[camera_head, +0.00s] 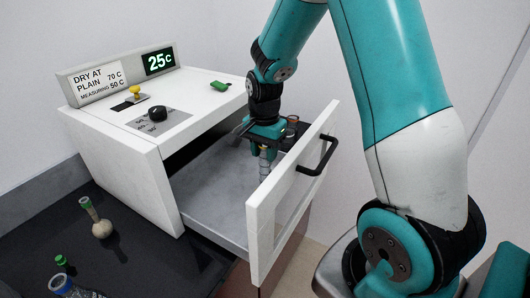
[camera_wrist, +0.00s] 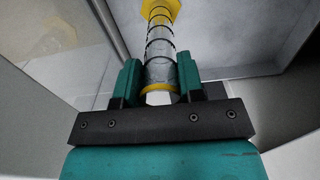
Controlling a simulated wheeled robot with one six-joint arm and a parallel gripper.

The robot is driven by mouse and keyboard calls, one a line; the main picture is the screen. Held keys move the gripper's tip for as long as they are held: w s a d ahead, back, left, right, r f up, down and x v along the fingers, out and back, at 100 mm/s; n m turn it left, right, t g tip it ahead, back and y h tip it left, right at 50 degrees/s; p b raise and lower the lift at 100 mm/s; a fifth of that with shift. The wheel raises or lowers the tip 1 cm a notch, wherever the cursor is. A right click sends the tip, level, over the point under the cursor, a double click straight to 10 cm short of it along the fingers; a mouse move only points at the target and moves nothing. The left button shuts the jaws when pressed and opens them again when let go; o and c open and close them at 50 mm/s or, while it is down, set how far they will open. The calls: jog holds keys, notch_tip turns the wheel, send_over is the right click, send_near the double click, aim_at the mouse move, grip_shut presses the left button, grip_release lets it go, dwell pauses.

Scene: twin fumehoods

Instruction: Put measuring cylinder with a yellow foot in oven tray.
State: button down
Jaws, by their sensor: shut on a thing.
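The measuring cylinder (camera_wrist: 160,50) is clear with dark rings, a yellow band near its top and a yellow foot (camera_wrist: 161,8). In the wrist view my gripper (camera_wrist: 158,80) is shut on its upper part, with a green finger on each side. In the head view my gripper (camera_head: 267,140) is over the right part of the pulled-out oven tray (camera_head: 215,195), close behind the drawer front. The cylinder (camera_head: 265,168) hangs below it, roughly upright. Its foot is hidden there by the drawer front, so I cannot tell whether it touches the tray floor.
The white oven (camera_head: 150,190) has its drawer front (camera_head: 290,195) pulled out, with a black handle (camera_head: 322,157). A round-bottomed flask (camera_head: 101,228), a small green-capped item (camera_head: 63,262) and a blue-rimmed glass vessel (camera_head: 65,287) stand on the dark bench. The tray's left part is clear.

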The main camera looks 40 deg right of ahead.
jog(key=shift+f, duration=0.7)
jog(key=c, duration=0.7)
grip_release()
jog(key=shift+f, duration=0.1)
jog(key=shift+c, duration=0.2)
jog(key=shift+w+r, duration=0.1)
jog(key=shift+r, duration=0.4)
notch_tip(320, 180, up, 11)
jog(key=b, duration=0.3)
jog(key=s+a+r+n+y, duration=0.2)
jog(key=s+a+n+y, duration=0.2)
jog(key=s+a+n, duration=1.7)
jog(key=shift+a, duration=0.75)
